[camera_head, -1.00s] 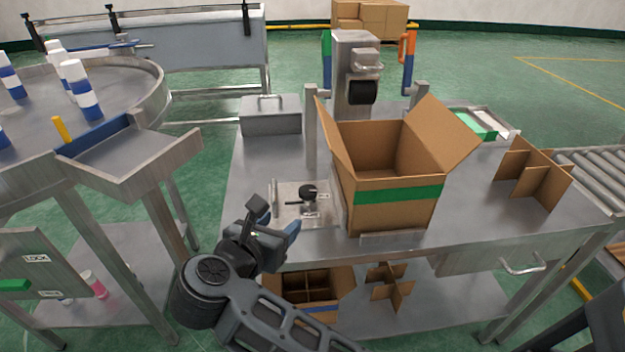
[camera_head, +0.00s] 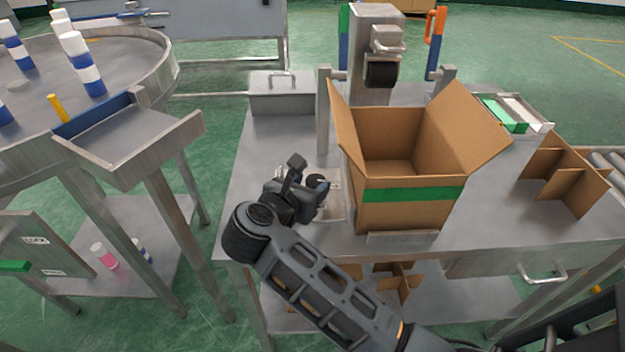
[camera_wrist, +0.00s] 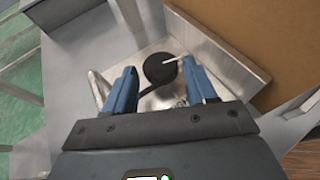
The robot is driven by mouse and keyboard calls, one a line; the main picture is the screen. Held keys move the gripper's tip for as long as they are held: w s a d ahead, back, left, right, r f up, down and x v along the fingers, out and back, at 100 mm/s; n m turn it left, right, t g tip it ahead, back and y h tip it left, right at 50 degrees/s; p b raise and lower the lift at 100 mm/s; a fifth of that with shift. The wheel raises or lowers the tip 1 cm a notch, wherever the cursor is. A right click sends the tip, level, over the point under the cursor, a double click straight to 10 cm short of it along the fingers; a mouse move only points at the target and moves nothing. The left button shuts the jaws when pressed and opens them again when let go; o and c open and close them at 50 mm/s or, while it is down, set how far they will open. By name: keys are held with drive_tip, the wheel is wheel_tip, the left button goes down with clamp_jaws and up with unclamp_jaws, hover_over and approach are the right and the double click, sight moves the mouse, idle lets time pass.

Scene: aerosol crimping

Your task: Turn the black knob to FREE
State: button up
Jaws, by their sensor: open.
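The black knob (camera_wrist: 160,68) is round, with a white pointer line, and sits on a small metal plate (camera_wrist: 150,102). In the wrist view it lies ahead of and between the blue fingers of my gripper (camera_wrist: 161,84), which are open. I cannot tell whether they touch it. In the head view the knob (camera_head: 317,181) shows just right of my gripper (camera_head: 312,196), partly covered by it. The plate's labels are hidden or too small to read.
An open cardboard box (camera_head: 405,215) with a green stripe stands close to the right of the plate. A metal post (camera_head: 323,115) and a lidded metal box (camera_head: 282,97) stand behind. A round table (camera_head: 120,75) with bottles is at left.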

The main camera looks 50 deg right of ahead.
drive_tip(key=shift+x, duration=1)
